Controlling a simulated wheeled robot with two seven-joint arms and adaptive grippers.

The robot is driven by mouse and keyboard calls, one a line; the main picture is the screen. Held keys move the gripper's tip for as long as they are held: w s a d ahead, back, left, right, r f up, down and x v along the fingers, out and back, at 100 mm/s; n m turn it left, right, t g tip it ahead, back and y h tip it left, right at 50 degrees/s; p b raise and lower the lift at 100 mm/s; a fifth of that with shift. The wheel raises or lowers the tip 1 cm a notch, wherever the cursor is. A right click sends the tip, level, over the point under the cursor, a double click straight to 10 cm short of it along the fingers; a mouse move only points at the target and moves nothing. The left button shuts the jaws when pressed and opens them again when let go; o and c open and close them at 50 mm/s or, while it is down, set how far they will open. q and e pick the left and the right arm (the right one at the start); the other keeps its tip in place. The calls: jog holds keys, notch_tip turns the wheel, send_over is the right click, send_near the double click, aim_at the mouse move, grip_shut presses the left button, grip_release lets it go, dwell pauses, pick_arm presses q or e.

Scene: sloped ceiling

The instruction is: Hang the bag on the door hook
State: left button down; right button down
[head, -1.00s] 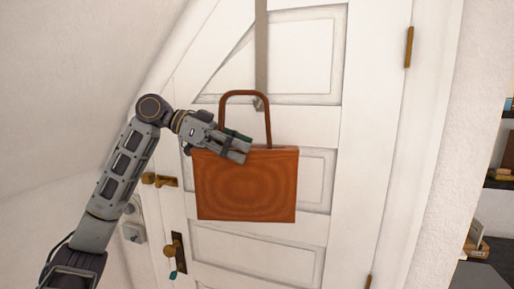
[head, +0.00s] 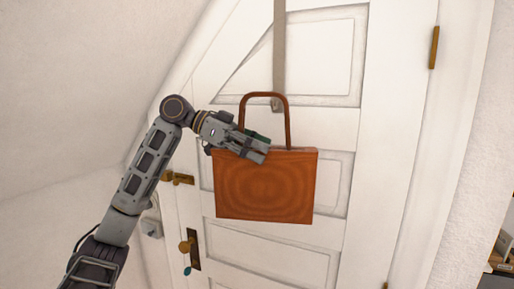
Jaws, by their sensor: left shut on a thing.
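The brown bag (head: 265,190) is upright in front of the white door (head: 394,130), with its arched handle (head: 287,112) pointing up. The door hook (head: 279,60) is a grey strap running down the door from the top edge of the view. Its lower end (head: 276,105) shows inside the handle's arch, just below the handle's top. I cannot tell whether the handle is on it or in front of it. My left gripper (head: 262,150) is shut on the bag, at the left side of the handle by the bag's top edge. My right gripper is not in view.
A brass door knob (head: 187,246) and a brass latch (head: 178,178) are on the door's left side. A brass hinge (head: 434,47) is on its right. The sloped wall (head: 80,80) is close on the left of my arm. Shelf items (head: 500,250) show at the lower right.

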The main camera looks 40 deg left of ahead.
pick_arm(q)
jog(key=shift+w+a+r, duration=0.1)
jog(key=shift+w, duration=0.3)
jog(key=shift+w+a+p, duration=0.1)
jog(key=shift+w+p, duration=0.25)
jog(key=shift+p, duration=0.15)
jog(key=w+p, duration=0.1)
jog(key=w, duration=0.1)
jog(key=w+a+p, duration=0.1)
jog(key=w+p, duration=0.1)
jog(key=shift+w+a+f, duration=0.1)
jog(key=shift+w+f, duration=0.1)
dwell(0.5)
jog(key=shift+w+a+p, duration=0.1)
jog(key=shift+w+p, duration=0.05)
jog(key=shift+p, duration=0.25)
